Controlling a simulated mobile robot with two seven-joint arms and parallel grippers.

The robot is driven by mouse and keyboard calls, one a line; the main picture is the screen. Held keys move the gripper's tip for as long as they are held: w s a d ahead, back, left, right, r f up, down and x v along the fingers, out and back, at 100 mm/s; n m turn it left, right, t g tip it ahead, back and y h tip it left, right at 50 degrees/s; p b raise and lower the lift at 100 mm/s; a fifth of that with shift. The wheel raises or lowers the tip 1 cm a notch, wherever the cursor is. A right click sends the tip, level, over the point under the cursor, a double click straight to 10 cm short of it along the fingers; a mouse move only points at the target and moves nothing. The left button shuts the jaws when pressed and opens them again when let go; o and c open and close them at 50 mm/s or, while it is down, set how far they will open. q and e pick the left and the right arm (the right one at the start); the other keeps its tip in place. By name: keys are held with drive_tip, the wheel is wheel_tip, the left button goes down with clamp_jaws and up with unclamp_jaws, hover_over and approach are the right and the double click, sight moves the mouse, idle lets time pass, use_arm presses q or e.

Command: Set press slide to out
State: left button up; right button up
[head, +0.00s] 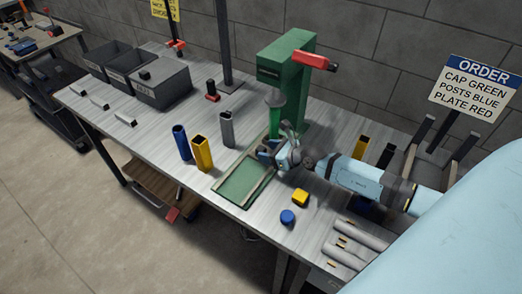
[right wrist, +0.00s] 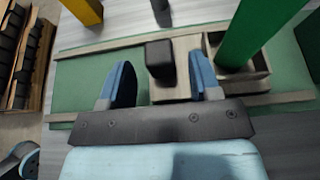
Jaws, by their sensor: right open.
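The green press (head: 290,80) with a red handle (head: 315,60) stands on the workbench. Its green bed (head: 240,182) with pale rails reaches toward the bench's front edge. In the right wrist view, the press slide (right wrist: 178,88) is a grey-beige piece with a black knob (right wrist: 159,58) and a box-like nest (right wrist: 255,78). My right gripper (head: 272,148) is low by the press, hiding the slide in the head view. In the wrist view its blue fingers (right wrist: 160,72) are open, with the knob between them; contact is unclear.
A blue tube (head: 181,142), a yellow tube (head: 201,153) and a grey tube (head: 226,129) stand left of the bed. A yellow block (head: 300,198) and blue cylinder (head: 287,216) lie right of it. Grey bins (head: 160,85) stand at the back left.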

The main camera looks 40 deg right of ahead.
sight(265, 151)
drive_tip(key=shift+x, duration=1.75)
clamp_jaws()
